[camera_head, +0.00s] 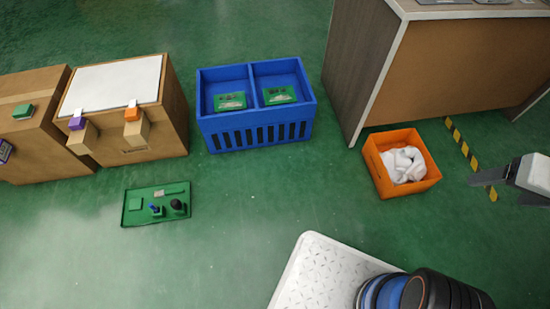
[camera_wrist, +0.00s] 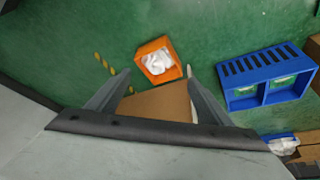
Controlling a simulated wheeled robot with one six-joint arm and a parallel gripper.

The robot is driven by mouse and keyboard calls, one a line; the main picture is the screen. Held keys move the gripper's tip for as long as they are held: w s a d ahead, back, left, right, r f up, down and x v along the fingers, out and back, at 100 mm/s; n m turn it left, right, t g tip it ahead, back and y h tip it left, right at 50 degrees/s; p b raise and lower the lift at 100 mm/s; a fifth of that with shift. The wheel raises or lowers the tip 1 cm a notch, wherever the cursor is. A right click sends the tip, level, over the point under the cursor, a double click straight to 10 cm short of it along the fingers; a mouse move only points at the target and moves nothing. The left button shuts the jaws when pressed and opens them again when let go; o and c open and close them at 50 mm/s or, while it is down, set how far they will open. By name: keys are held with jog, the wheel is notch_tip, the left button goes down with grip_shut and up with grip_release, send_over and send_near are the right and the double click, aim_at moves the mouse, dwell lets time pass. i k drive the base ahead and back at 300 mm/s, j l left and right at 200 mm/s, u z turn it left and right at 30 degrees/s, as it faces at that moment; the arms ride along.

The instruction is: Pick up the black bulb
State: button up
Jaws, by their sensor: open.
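The black bulb (camera_head: 177,205) is a small dark round thing on the right part of a green tray (camera_head: 133,219). The tray lies on the floor at the left of the head view, in front of the cardboard boxes. A small blue item (camera_head: 155,209) stands just left of the bulb. My gripper (camera_head: 514,189) is at the far right of the head view, far from the tray. In the wrist view my gripper (camera_wrist: 160,85) has its two fingers spread with nothing held between them. I cannot make out the bulb in the wrist view.
A blue two-compartment crate (camera_head: 258,132) holds green items. An orange bin (camera_head: 388,188) with white cloth sits between the tray side and my gripper; it also shows in the wrist view (camera_wrist: 150,48). A large counter (camera_head: 450,75) stands behind. Floor between tray and orange bin is clear.

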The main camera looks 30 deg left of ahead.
aim_at(176, 204)
jog(key=u, duration=2.35)
